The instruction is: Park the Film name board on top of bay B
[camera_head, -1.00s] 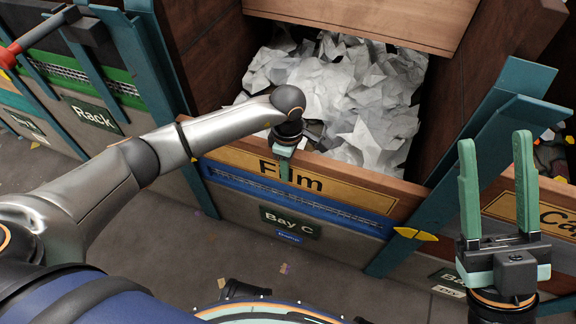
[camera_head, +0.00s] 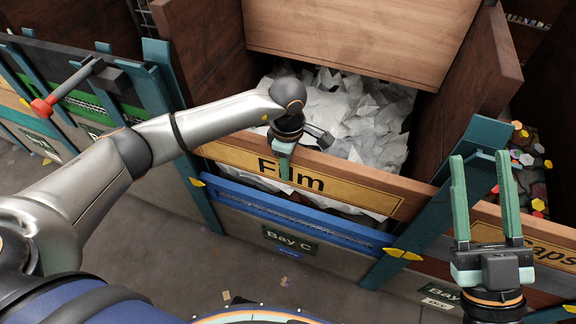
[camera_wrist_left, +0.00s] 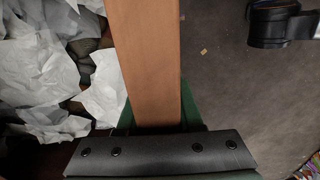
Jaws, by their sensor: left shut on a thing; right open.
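The Film name board (camera_head: 335,187) is a long wooden board with a yellow label, at the front of bay C. My left gripper (camera_head: 284,165) is shut on its top edge, near the "Film" lettering. In the left wrist view the board (camera_wrist_left: 146,60) runs between the green fingers (camera_wrist_left: 160,118). In the head view, a gap with white film shows between the board and the blue rail below. My right gripper (camera_head: 484,200) is open and empty, pointing up at the right.
White crumpled film (camera_head: 350,115) fills bay C behind the board. The blue rail (camera_head: 290,215) and "Bay C" sign (camera_head: 289,239) are below. A teal post (camera_head: 440,205) stands between the bays. A red-handled tool (camera_head: 65,90) sticks out at left. The floor in front is mostly clear.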

